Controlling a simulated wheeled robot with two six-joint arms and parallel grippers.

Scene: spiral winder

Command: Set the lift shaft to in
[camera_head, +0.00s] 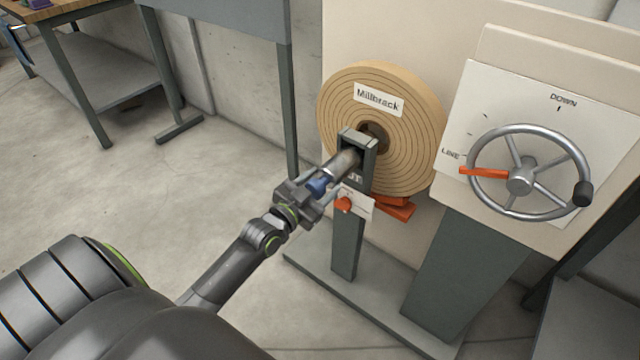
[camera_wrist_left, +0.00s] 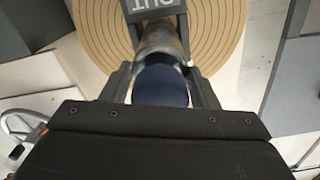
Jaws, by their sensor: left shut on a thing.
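The lift shaft (camera_head: 345,162) is a metal rod with a blue grip end, running through a dark square bracket (camera_head: 358,141) at the hub of a spiral roll (camera_head: 415,130) labelled Millbrock. My left gripper (camera_head: 316,187) is shut on the blue end, which also shows in the left wrist view (camera_wrist_left: 162,86) between the fingers. A length of the metal rod shows between the grip and the bracket. The bracket carries lettering in the wrist view, upside down and partly cut off. My right gripper is not in view.
A handwheel (camera_head: 522,176) with an orange pointer near LINE stands on a white panel at the right. A small orange knob (camera_head: 343,204) sits on a plate below the shaft. A workbench stands at the upper left, with open floor (camera_head: 130,190) in front.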

